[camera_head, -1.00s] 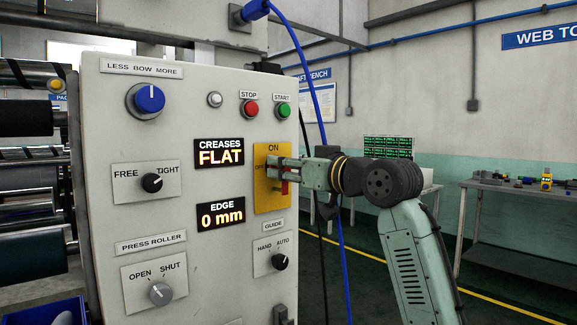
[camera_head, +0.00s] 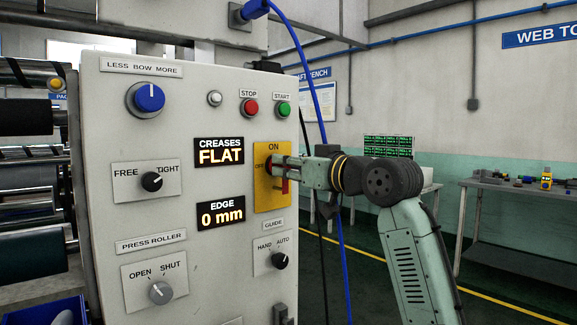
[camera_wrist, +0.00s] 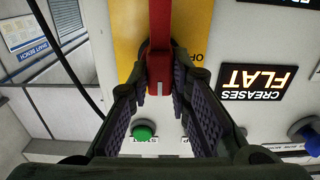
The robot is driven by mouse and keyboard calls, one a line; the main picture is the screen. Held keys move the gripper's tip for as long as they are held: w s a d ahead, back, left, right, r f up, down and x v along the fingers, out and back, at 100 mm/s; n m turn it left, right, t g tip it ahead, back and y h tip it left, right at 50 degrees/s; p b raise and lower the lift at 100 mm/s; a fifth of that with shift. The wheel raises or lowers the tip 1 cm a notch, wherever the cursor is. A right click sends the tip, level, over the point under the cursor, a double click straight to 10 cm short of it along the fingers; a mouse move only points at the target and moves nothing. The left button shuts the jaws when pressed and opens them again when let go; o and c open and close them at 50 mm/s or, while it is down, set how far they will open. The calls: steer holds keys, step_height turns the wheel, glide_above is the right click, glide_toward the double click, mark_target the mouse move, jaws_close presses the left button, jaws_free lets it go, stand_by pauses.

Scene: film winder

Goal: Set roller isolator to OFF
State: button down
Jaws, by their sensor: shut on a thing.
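The roller isolator is a yellow plate (camera_head: 264,204) on the right side of the grey control panel, with ON above and OFF at its left. Its red handle (camera_head: 284,187) shows partly below my gripper (camera_head: 273,167), which covers the rest in the head view. In the wrist view, where the panel appears upside down, the red handle (camera_wrist: 160,25) runs straight up and down. Its white-marked end lies towards the green start button, the ON side. My gripper's fingers (camera_wrist: 160,84) are shut on that end, one on each side.
The stop button (camera_head: 251,108) and start button (camera_head: 284,110) sit just above the isolator. The CREASES display (camera_head: 219,153) reads FLAT and the EDGE display (camera_head: 221,214) reads 0 mm. The guide knob (camera_head: 279,261) is below. A blue cable (camera_head: 333,150) hangs behind my arm.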

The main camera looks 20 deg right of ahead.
steer(key=shift+n, duration=0.3)
steer(key=n+p, duration=0.1)
steer(key=n, duration=0.7)
steer(key=shift+a, duration=0.15)
steer(key=n, duration=0.4)
steer(key=shift+f+n, duration=0.15)
steer(key=shift+n, duration=0.25)
steer(key=n, duration=0.4)
steer(key=shift+s, duration=0.1)
steer(key=shift+n, duration=0.3)
steer(key=c, duration=1.5)
jaws_free()
